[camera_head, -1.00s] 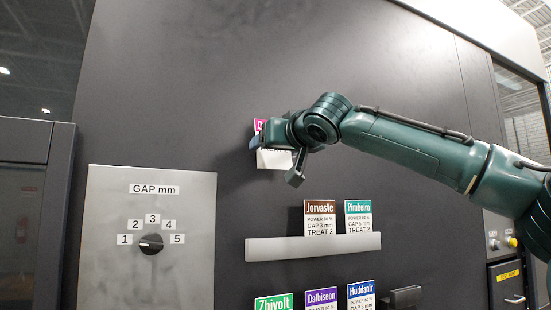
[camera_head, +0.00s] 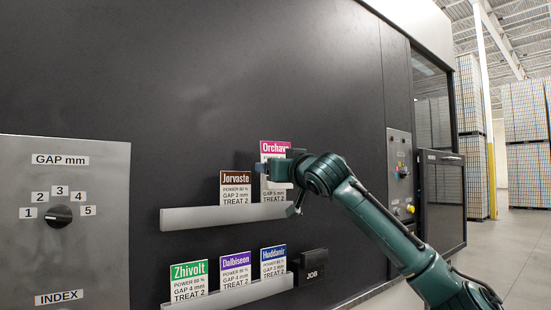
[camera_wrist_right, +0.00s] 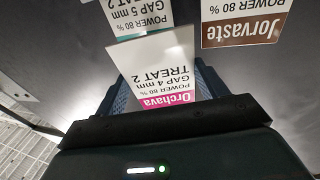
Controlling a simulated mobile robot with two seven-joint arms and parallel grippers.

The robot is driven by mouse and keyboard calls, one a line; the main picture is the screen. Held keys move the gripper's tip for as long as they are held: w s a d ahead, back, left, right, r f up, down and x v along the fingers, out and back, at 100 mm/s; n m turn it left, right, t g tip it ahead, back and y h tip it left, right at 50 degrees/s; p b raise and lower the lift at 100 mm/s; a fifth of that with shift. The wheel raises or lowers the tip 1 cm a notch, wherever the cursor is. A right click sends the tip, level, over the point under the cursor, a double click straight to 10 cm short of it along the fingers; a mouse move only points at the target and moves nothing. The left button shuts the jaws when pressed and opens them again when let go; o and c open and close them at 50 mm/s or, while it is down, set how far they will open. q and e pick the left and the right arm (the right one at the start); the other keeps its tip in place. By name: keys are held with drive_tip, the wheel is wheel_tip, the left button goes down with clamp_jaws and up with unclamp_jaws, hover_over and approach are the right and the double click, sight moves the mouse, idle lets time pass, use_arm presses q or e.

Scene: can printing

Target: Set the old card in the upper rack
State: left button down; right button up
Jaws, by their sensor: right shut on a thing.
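In the head view the card stands just right of the brown Jorvaste card (camera_head: 235,188), a little higher, over the right part of the upper rack (camera_head: 190,217). My left gripper is not in view.
A lower rack (camera_head: 215,298) holds the Zhivolt (camera_head: 189,281), Dalbiseon (camera_head: 235,268) and Huddanir (camera_head: 273,261) cards. A dark JOB holder (camera_head: 311,268) sits to their right. The gap dial (camera_head: 59,216) is at far left. The panel above the upper rack is bare.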

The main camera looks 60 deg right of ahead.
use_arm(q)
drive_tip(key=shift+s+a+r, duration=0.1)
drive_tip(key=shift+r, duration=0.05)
use_arm(e)
drive_tip(key=shift+f, duration=0.5)
drive_tip(key=shift+w+f, duration=0.1)
drive_tip(key=shift+f, duration=0.05)
drive_tip(key=shift+a, duration=0.1)
drive_tip(key=shift+f, duration=0.25)
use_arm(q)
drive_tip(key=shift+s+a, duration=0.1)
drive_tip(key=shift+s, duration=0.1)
use_arm(e)
drive_tip(key=shift+w+a+f, duration=0.15)
drive_tip(key=shift+a+f, duration=0.1)
drive_tip(key=shift+a+t, duration=0.15)
drive_tip(key=shift+t, duration=0.15)
